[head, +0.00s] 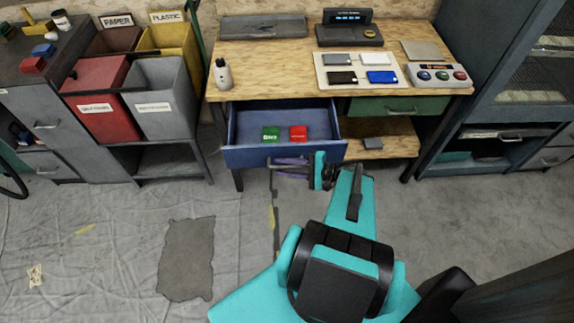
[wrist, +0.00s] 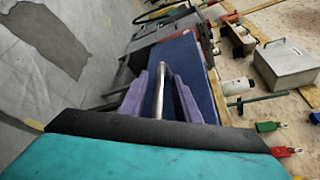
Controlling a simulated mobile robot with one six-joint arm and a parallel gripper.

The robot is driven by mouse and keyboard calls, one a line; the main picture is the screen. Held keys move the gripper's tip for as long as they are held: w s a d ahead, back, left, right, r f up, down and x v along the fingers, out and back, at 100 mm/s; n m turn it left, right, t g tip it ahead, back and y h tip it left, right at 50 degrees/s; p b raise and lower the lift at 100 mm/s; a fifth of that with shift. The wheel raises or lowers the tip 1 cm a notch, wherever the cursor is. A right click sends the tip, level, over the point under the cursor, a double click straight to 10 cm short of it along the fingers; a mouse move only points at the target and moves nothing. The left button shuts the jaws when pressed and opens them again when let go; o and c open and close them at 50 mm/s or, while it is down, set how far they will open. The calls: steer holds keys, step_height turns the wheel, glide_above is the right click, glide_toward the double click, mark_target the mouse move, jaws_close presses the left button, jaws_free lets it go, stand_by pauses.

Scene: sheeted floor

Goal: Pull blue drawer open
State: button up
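The blue drawer (head: 236,125) under the left part of the workbench stands pulled out, its inside showing. Whether a finger touches the bar is unclear.
A green drawer (head: 398,105) to the right is shut. Sorting bins (head: 165,95) stand left.

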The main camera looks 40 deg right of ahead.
steer(key=shift+s, duration=0.1)
steer(key=b+v, duration=0.1)
steer(key=v, duration=1)
steer(key=shift+s+d, duration=0.25)
steer(key=shift+d, duration=0.05)
stand_by(0.6)
steer(key=s+a+f+n+g, duration=0.1)
steer(key=a+f+n+g, duration=0.3)
steer(key=a+f+g, duration=0.55)
steer(key=a+f+n+g, duration=0.4)
steer(key=a+f, duration=0.2)
steer(key=a, duration=0.6)
steer(key=s+a+f+n+g+h, duration=0.4)
steer(key=s+a+f+n+h, duration=0.1)
steer(key=f+n+h, duration=0.3)
steer(key=shift+s+n+g+h, duration=0.35)
steer(key=shift+s+n+h, duration=0.15)
steer(key=shift+h, duration=0.2)
